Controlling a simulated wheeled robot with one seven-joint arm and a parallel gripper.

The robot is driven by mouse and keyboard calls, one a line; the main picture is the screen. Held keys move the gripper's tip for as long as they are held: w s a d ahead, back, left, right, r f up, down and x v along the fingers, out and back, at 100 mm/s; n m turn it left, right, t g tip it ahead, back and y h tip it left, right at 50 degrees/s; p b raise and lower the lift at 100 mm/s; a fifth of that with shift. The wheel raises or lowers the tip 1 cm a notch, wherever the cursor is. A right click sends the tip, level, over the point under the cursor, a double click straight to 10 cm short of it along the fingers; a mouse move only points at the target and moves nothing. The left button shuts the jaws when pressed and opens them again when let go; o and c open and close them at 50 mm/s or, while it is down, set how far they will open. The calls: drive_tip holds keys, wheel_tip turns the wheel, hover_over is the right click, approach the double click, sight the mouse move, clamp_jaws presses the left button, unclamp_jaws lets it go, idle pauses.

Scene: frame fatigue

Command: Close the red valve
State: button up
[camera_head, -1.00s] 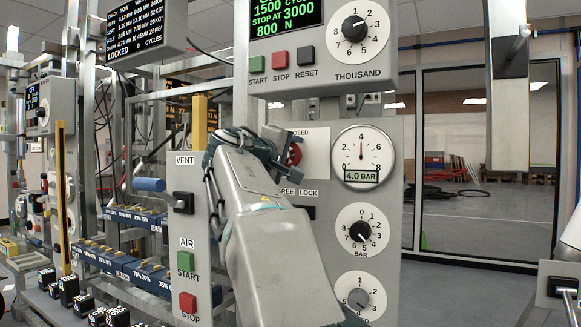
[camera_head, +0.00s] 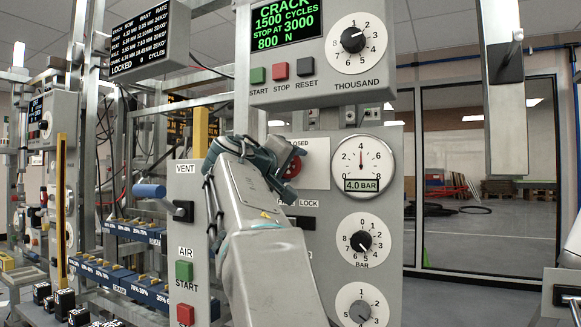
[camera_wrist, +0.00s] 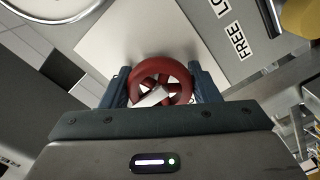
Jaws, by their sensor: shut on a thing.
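The red valve (camera_wrist: 160,69) is a spoked handwheel on a pale plate, seen close up in the wrist view. My gripper (camera_wrist: 160,92) has one dark finger on each side of the wheel's rim and is shut on it. In the head view my gripper and arm cover most of the valve (camera_head: 292,165). Only part of its red rim shows, below a label that reads "CLOSED" in part. The round gauge (camera_head: 361,158) to its right reads 4.0 BAR.
Below the gauge are a BAR dial (camera_head: 361,240) and another dial (camera_head: 361,303). A vent lever with a blue grip (camera_head: 150,191) sticks out at the left, above a green start button (camera_head: 184,271) and a red stop button (camera_head: 186,313). A control box (camera_head: 316,50) hangs above.

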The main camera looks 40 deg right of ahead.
drive_tip(key=o, duration=1)
drive_tip(key=v, duration=1.4)
drive_tip(key=shift+p, duration=0.4)
drive_tip(key=shift+d, duration=0.1)
